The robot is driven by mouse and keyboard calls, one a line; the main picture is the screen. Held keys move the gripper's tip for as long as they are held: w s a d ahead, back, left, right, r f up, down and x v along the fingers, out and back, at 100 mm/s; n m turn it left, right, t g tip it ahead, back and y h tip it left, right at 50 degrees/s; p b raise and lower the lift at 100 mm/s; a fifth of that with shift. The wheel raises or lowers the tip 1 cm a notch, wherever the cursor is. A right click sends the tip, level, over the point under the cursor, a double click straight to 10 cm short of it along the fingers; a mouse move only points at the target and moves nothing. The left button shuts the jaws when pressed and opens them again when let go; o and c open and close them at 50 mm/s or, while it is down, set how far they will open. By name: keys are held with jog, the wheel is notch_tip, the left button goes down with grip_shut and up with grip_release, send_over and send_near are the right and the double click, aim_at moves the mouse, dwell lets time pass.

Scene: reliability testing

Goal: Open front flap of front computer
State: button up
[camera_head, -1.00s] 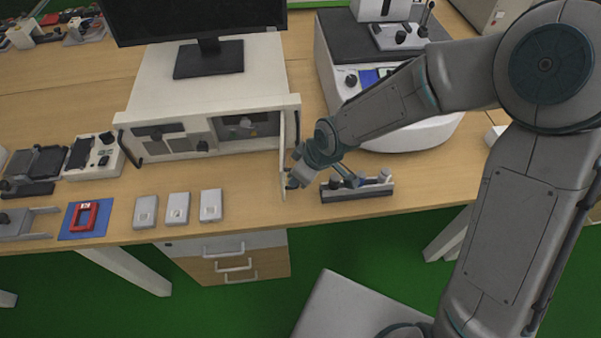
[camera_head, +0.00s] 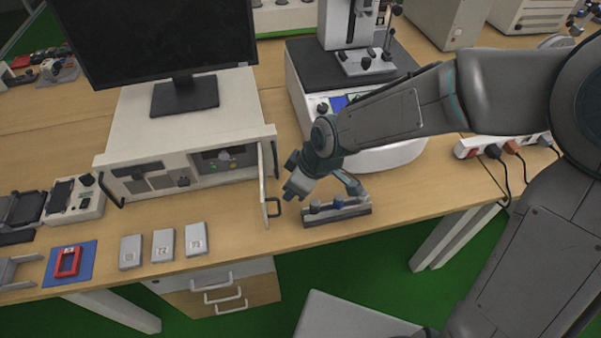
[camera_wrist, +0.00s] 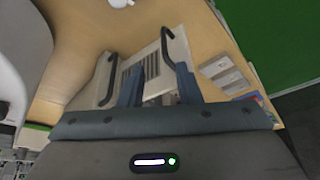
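The front computer (camera_head: 190,100) is a white box under a monitor. Its front flap (camera_head: 264,185) stands swung out from the right end of the front, edge toward the table's front.
A dark bar with grey knobs (camera_head: 336,211) lies right of and below my gripper. A large white device (camera_head: 380,155) stands behind my forearm. Three small grey boxes (camera_head: 163,245) lie in front of the computer. A power strip (camera_head: 500,146) is at the right.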

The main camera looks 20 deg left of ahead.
jog(key=shift+p+v, duration=0.6)
jog(key=shift+v, duration=1.15)
jog(key=w+d+m+t+h, duration=0.1)
jog(key=w+d+m+h, duration=0.2)
jog(key=d, duration=0.7)
jog(key=s+d+r+m, duration=0.2)
jog(key=d+r+m, duration=0.1)
jog(key=d, duration=0.3)
jog(key=s+d+r+m+t+h, duration=0.1)
jog(key=s+d+r+m, duration=0.2)
jog(key=d+m, duration=0.3)
jog(key=s+d+r+m, duration=0.2)
jog(key=d+r+m, duration=0.2)
jog(key=d, duration=0.4)
jog(key=shift+s+d+m+t+h, duration=0.2)
jog(key=shift+s+m+t+h, duration=0.1)
jog(key=shift+s+m, duration=0.1)
